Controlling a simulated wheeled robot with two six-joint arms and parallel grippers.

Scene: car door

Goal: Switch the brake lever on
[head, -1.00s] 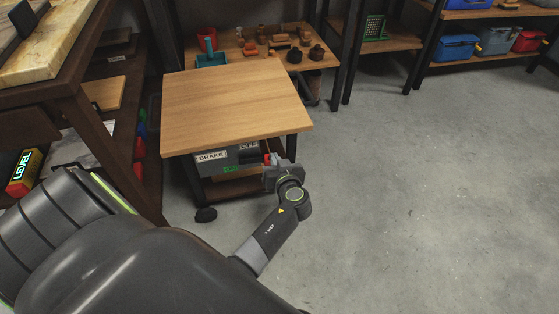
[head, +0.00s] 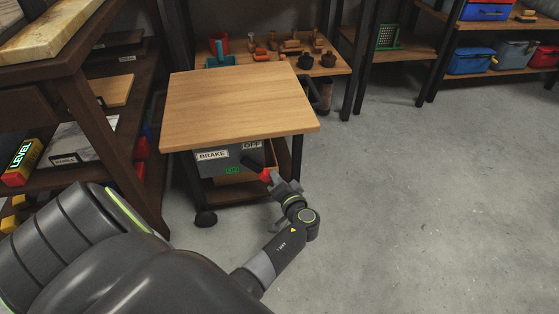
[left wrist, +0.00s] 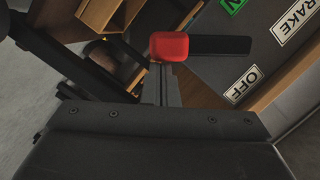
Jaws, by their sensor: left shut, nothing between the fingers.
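The brake lever (head: 254,167) is a dark bar with a red knob, on the grey brake box (head: 207,167) under the wooden top of a cart. It slants down to the right, its knob below the OFF label (head: 251,145) and right of the green ON label (head: 232,170). In the left wrist view the red knob (left wrist: 169,46) is at the fingertips, with the dark bar running right from it. My left gripper (head: 274,184) is shut and empty, right beside the knob; I cannot tell whether they touch. My right gripper is not in view.
The wooden cart top (head: 238,105) overhangs the lever. A caster (head: 205,217) stands below its front left corner. A dark shelf unit (head: 110,150) is close on the left. Shelves with boxes stand at the back. The concrete floor (head: 420,200) on the right is clear.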

